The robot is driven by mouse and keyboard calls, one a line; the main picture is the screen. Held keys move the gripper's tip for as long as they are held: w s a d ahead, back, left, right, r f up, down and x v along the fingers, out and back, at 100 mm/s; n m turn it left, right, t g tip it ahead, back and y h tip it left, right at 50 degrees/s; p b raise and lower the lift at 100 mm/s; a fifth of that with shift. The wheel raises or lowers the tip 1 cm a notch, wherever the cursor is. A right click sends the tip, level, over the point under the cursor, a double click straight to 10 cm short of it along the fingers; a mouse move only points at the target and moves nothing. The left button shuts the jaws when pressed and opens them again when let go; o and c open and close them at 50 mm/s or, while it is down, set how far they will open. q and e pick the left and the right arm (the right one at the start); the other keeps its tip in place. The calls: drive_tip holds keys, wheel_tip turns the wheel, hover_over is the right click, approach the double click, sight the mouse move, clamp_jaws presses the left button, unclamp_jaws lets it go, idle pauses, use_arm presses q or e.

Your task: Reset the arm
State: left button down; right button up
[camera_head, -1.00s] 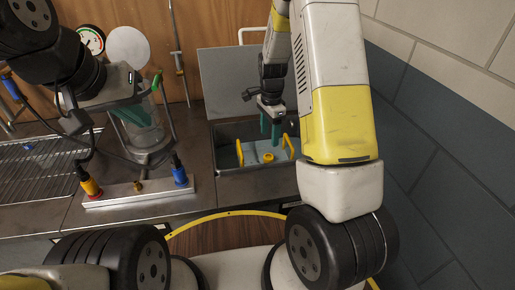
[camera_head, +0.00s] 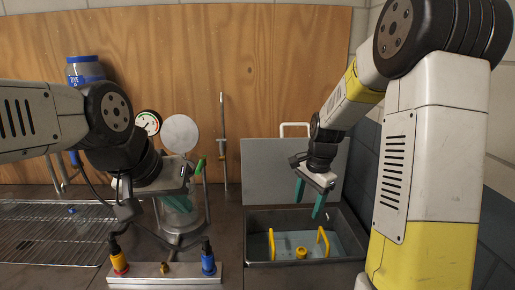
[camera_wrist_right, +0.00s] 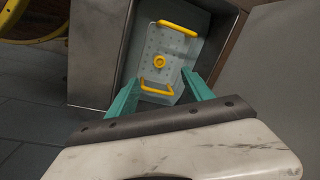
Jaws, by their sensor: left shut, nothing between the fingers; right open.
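My right gripper (camera_head: 308,206) is open and empty, its two teal fingers pointing down near the back edge of a grey sink-like tub (camera_head: 356,245). In the right wrist view its fingers (camera_wrist_right: 162,98) stand apart, with the tub's perforated pale plate (camera_wrist_right: 172,62) beyond them. My left gripper (camera_head: 178,204) is shut and empty, its teal fingers in front of or beside a glass vessel (camera_head: 190,218). I cannot tell whether they touch it.
The tub holds a plate with yellow handles (camera_head: 323,242) and a yellow knob (camera_head: 301,252). A metal bar with red and blue fittings (camera_head: 208,262) lies in front of the vessel. A wire rack (camera_head: 50,235), pressure gauge (camera_head: 148,122) and blue-lidded jar (camera_head: 84,70) are on the left.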

drive_tip(key=s+r+n+t, duration=0.2)
drive_tip(key=s+r+n, duration=0.4)
drive_tip(key=s, duration=0.4)
drive_tip(key=s+a+r+n+t+y, duration=0.1)
drive_tip(key=s+r+n+t, duration=0.1)
drive_tip(key=s+r+n, duration=0.4)
drive_tip(key=s+r, duration=0.2)
drive_tip(key=s, duration=0.2)
drive_tip(key=shift+s+a+r+t, duration=0.25)
drive_tip(key=shift+a+t, duration=0.05)
drive_tip(key=shift+t, duration=0.1)
